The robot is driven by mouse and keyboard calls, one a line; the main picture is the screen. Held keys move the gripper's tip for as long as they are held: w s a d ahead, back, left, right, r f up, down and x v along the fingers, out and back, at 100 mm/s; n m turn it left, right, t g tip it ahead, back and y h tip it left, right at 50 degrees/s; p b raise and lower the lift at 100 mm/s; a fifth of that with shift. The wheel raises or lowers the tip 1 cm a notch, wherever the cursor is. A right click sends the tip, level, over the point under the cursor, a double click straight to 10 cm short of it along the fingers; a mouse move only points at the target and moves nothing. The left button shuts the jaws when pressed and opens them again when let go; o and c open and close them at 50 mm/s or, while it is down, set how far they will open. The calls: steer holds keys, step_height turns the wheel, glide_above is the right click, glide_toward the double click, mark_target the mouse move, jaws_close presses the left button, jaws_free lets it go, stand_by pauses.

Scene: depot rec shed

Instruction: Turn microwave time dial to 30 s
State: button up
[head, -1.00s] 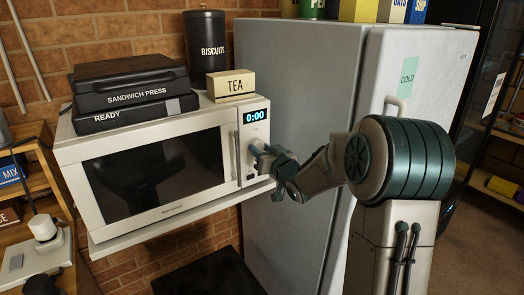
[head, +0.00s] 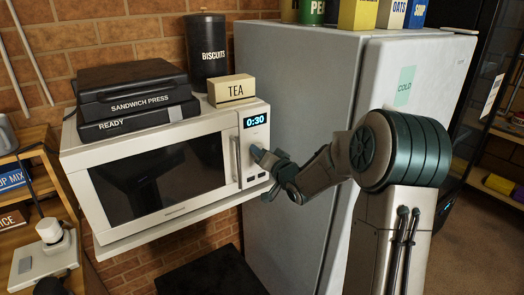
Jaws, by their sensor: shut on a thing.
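The white microwave (head: 215,140) sits on a wall shelf with its door closed. Its display (head: 255,121) at the upper right of the front reads 0:30. My gripper (head: 257,153) is at the control panel just below the display, with its fingers shut on the time dial. The dial itself is hidden behind the fingers. The door handle (head: 237,160) stands just left of my gripper.
A grey fridge (head: 290,120) stands close on the right.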

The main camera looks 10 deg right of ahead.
stand_by(0.3)
steer(key=o, duration=1)
steer(key=b+v, duration=0.1)
steer(key=v, duration=1.3)
steer(key=shift+w, duration=0.1)
